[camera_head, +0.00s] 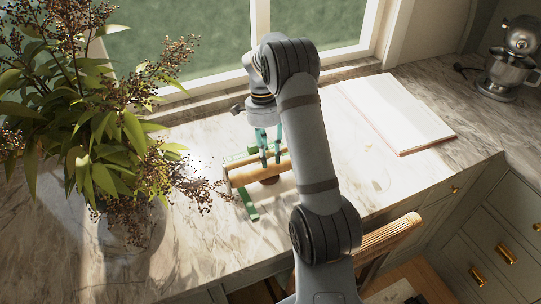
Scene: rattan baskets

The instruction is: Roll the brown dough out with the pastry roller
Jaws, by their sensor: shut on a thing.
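The pastry roller (247,174) lies over the marble counter, with a wooden cylinder and green parts. My gripper (270,160) points down from above with teal fingers and is shut on the pastry roller. My arm link hides the roller's right end, and the exact grip is too small to make out. The brown dough (270,181) shows as a small dark patch just under the front side of the cylinder. The roller hides most of it, and I cannot tell whether they touch.
A leafy plant with dark berries (110,150) stands at the left, its sprigs reaching close to the roller. An open white book (395,112) lies at the back right. A stand mixer (510,62) is at the far right. A wooden chair (385,238) stands at the front edge.

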